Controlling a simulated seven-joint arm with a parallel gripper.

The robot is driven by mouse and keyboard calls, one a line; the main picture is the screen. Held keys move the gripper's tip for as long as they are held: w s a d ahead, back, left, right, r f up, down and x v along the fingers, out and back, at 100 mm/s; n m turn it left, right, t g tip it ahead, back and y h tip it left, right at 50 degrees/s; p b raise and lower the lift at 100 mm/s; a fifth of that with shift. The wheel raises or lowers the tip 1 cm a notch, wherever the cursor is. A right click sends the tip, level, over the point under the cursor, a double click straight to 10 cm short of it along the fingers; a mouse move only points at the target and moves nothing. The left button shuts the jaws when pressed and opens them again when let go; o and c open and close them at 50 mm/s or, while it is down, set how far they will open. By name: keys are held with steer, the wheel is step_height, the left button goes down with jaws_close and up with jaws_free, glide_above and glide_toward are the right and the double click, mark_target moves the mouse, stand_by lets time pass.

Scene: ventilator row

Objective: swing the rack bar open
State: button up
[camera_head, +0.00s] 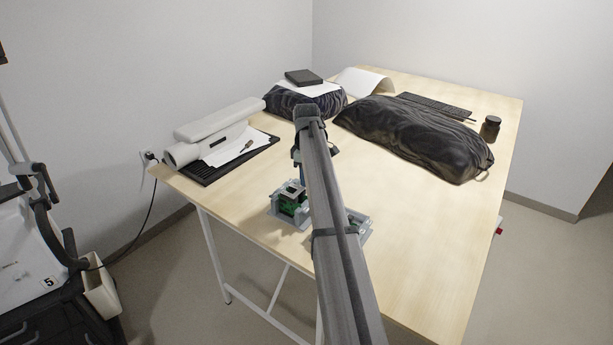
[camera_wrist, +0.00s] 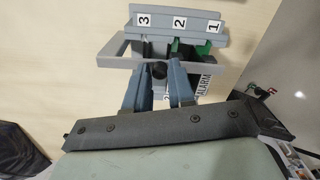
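The rack (camera_wrist: 178,20) shows in the wrist view as a blue-grey block with white labels 3, 2 and 1. A grey bar (camera_wrist: 112,55) runs across its near side and bends into a frame at the left. In the head view the rack (camera_head: 291,203), with green parts, is partly hidden behind my arm.
The rack is on a light wooden table (camera_head: 420,235). A black bag (camera_head: 415,135) lies behind at the right, a second dark bundle (camera_head: 290,102) farther back. A white roll-shaped device (camera_head: 215,132) is at the left. The tabletop right of the rack is clear.

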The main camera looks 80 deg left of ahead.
jaws_close()
steer(key=shift+w+d+n, duration=0.1)
steer(key=shift+n, duration=0.2)
steer(key=w+n, duration=0.1)
steer(key=d+n, duration=0.1)
steer(key=n, duration=0.1)
steer(key=shift+w, duration=0.35)
steer(key=w+n, duration=0.1)
steer(key=n, duration=0.2)
steer(key=w+n, duration=0.1)
steer(key=n, duration=0.1)
steer(key=shift+w+d, duration=0.25)
steer(key=shift+w, duration=0.05)
steer(key=shift+w+a+n, duration=0.35)
steer(key=shift+w+n, duration=0.45)
steer(key=shift+n, duration=0.75)
steer(key=shift+w+a+n, duration=0.3)
steer(key=shift+w+n, duration=0.5)
steer(key=shift+n, duration=0.7)
steer(key=shift+w+a+n, duration=0.35)
steer(key=shift+w+n, duration=0.45)
steer(key=shift+n, duration=0.75)
